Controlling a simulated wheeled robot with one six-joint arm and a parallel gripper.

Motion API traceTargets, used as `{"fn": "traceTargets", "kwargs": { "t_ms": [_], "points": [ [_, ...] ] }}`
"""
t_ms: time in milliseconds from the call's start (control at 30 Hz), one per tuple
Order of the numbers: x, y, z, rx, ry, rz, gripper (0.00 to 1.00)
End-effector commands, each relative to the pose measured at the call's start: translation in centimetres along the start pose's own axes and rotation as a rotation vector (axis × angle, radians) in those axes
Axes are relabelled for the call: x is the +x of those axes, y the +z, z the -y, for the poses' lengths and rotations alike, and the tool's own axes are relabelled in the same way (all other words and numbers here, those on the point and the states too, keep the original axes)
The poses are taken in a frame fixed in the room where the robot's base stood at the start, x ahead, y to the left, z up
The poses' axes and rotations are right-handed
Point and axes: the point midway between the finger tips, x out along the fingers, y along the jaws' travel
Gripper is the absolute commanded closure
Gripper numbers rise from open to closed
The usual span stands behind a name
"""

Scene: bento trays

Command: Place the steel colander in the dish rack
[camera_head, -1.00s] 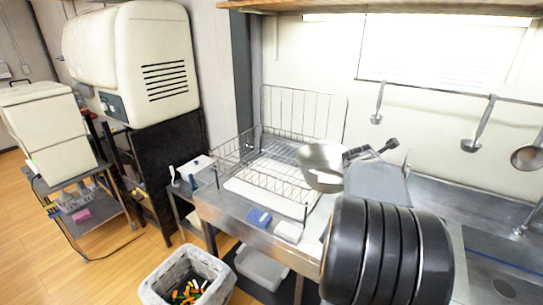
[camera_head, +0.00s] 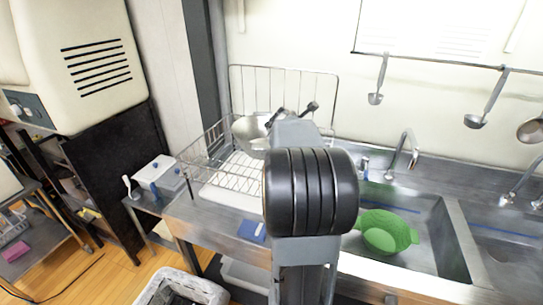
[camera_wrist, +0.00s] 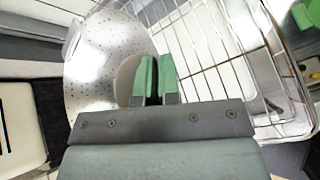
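The steel colander (camera_head: 249,132) is at the back of the wire dish rack (camera_head: 197,152) in the head view, partly hidden by my arm. I cannot tell whether it touches the rack. In the wrist view its perforated bowl (camera_wrist: 92,75) fills the upper left, tilted, with the rack's wires (camera_wrist: 205,45) beside it. My gripper (camera_wrist: 156,80) has its green fingers close together at the colander's edge, shut on it. In the head view the fingertips are hidden behind my arm.
A green bowl-like strainer (camera_head: 388,232) lies in the sink (camera_head: 425,245). A blue item (camera_head: 252,231) is on the counter in front of the rack. Ladles (camera_head: 377,97) hang on the wall rail. A tap (camera_head: 405,150) stands behind the sink.

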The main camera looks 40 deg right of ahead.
Motion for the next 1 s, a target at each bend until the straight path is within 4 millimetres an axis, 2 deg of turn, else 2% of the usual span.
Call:
{"fn": "traceTargets", "kwargs": {
  "t_ms": [33,100,200,400,567,700,833,1000],
  "points": [
    [0.9,-1.1,-1.1,-0.004,0.005,-0.003,1.0],
    [1.8,-2.3,-2.0,-0.003,0.003,-0.003,1.0],
    [3.1,-3.9,-2.5,-0.003,0.004,-0.002,1.0],
    [4.6,-5.6,-3.4,-0.001,0.004,-0.001,1.0],
    [5.0,-6.0,-3.6,0.0,0.003,0.001,1.0],
    [6.2,-7.5,-3.8,-0.001,0.002,-0.001,1.0],
    [7.1,-8.7,-3.0,0.0,0.002,0.001,1.0],
    [7.5,-9.2,-2.7,0.001,0.003,0.001,1.0]
  ]
}}
